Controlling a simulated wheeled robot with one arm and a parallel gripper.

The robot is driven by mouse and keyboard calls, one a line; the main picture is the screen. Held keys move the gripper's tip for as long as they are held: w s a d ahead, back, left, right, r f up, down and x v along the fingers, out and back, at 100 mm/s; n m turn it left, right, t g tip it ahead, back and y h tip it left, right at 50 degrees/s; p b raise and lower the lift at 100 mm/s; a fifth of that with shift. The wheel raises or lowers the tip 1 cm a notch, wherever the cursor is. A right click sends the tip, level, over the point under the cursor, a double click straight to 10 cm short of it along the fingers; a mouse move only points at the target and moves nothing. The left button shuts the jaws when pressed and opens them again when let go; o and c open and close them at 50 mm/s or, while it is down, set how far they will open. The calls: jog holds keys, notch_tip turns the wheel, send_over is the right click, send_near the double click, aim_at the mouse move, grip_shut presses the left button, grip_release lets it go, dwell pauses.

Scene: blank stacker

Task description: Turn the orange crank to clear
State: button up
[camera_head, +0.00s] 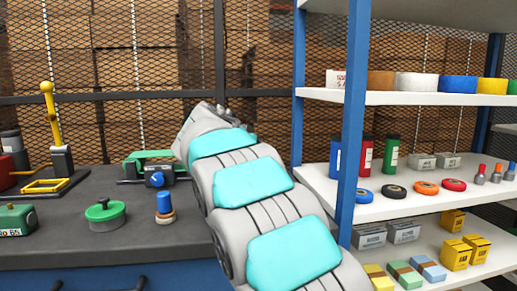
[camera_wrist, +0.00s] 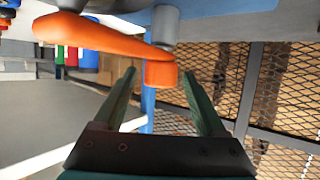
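The orange crank (camera_wrist: 95,38) shows at the top of the wrist view. Its long arm runs from the upper left towards a grey cylindrical part (camera_wrist: 165,25), and a short orange end piece (camera_wrist: 160,74) sits just below that. My gripper (camera_wrist: 158,74) is open, its two dark green fingers on either side of this end piece in the picture. Gaps show on both sides, and I cannot tell how deep the piece lies between the fingertips. In the head view my own grey and turquoise arm hides the crank and my gripper.
A dark workbench (camera_head: 150,242) at left holds a green round-lidded item (camera_head: 105,215), a blue-topped knob (camera_head: 164,206) and a yellow lever (camera_head: 50,112). Mesh fencing closes the back.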

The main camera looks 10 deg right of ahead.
grip_shut()
dwell(0.3)
dwell(0.9)
